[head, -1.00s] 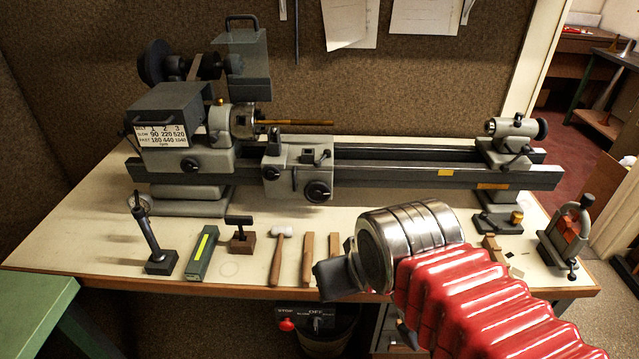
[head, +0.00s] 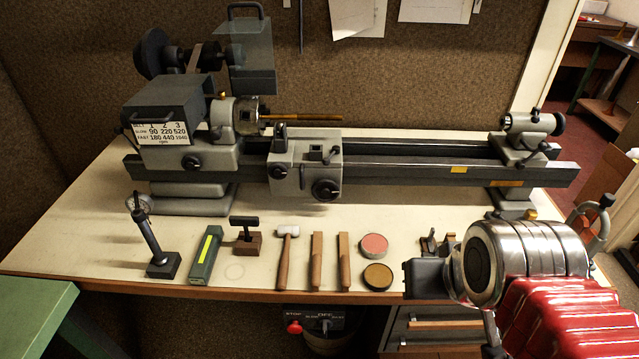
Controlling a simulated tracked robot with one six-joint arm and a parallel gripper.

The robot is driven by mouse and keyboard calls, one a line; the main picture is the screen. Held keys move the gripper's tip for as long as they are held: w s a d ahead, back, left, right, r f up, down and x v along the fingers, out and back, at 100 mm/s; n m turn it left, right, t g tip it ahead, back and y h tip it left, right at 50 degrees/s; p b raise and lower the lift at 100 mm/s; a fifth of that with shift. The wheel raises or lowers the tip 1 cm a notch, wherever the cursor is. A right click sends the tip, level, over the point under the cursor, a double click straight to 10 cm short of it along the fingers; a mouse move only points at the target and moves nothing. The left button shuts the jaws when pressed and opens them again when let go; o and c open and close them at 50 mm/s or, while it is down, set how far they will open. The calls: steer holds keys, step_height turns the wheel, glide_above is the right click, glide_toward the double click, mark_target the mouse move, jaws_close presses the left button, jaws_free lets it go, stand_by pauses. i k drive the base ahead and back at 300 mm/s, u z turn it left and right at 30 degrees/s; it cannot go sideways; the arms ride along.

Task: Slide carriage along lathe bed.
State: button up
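The grey lathe carriage (head: 305,168) sits on the lathe bed (head: 430,175), close to the headstock (head: 190,150) at the left. A round dark handwheel (head: 326,189) is on its front apron. The bed is open to the right of the carriage, up to the tailstock (head: 526,137). My gripper (head: 426,277) is at the bench's front edge, right of and well in front of the carriage, and apart from it.
On the bench front lie a dial stand (head: 152,238), a green-grey box (head: 204,258), a mallet (head: 286,255), wooden strips (head: 317,260) and two round tins (head: 375,246). A brass-coloured rod (head: 305,118) sticks out from the chuck above the carriage. A green surface (head: 40,310) is at lower left.

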mark_target(313, 146)
steer(key=z, duration=0.1)
steer(key=k, duration=1.15)
steer(key=u, duration=1.15)
steer(key=i, duration=1)
steer(key=u, duration=0.1)
